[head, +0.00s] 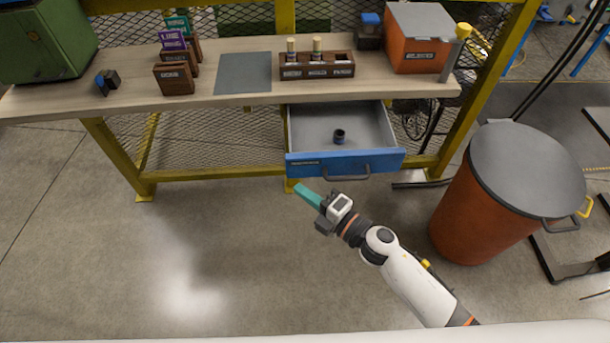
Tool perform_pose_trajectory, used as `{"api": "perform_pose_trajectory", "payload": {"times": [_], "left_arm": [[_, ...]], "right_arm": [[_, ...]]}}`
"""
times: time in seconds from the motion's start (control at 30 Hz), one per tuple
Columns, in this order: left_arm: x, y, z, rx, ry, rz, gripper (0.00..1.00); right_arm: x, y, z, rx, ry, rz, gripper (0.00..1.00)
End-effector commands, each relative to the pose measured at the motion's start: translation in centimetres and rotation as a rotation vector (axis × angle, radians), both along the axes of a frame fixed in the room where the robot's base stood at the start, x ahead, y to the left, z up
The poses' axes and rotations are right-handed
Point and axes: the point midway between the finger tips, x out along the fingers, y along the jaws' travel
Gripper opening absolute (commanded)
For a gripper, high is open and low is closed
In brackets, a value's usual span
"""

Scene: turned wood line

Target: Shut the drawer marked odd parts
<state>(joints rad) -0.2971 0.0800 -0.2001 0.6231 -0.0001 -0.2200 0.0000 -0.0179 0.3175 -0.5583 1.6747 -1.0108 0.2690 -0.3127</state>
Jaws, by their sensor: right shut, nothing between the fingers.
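A blue-fronted drawer (300,168) with a grey inside stands pulled out under the right half of the workbench. Its front has a dark handle (347,174) and a small label at the left whose words are too small to read. A small dark round part (339,136) lies inside on the drawer floor. My right gripper (308,196), with teal fingers, is shut and empty in front of the drawer's lower left corner. I cannot tell whether it touches the drawer front. My left gripper is not in view.
The wooden bench (130,92) carries a grey mat (244,73), a dark wood rack (317,66), an orange box (420,40) and a green cabinet (42,40). A lidded orange drum (470,213) stands on the floor at right. The floor at left is clear.

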Motion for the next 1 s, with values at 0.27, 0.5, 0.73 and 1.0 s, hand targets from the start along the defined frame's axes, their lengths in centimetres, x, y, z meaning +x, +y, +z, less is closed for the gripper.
{"api": "perform_pose_trajectory", "payload": {"times": [0.27,0.5,0.73,1.0], "left_arm": [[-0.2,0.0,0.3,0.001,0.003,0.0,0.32],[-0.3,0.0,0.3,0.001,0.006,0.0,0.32],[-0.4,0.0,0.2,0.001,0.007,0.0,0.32],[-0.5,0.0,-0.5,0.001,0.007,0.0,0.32]], "right_arm": [[3.6,0.0,0.0,-0.001,0.001,-0.002,0.0],[4.0,0.0,-0.1,0.0,0.003,-0.001,0.0],[4.0,0.0,-0.1,0.0,0.003,-0.001,0.0],[6.4,0.1,-0.2,-0.001,-0.001,-0.001,0.0]]}}
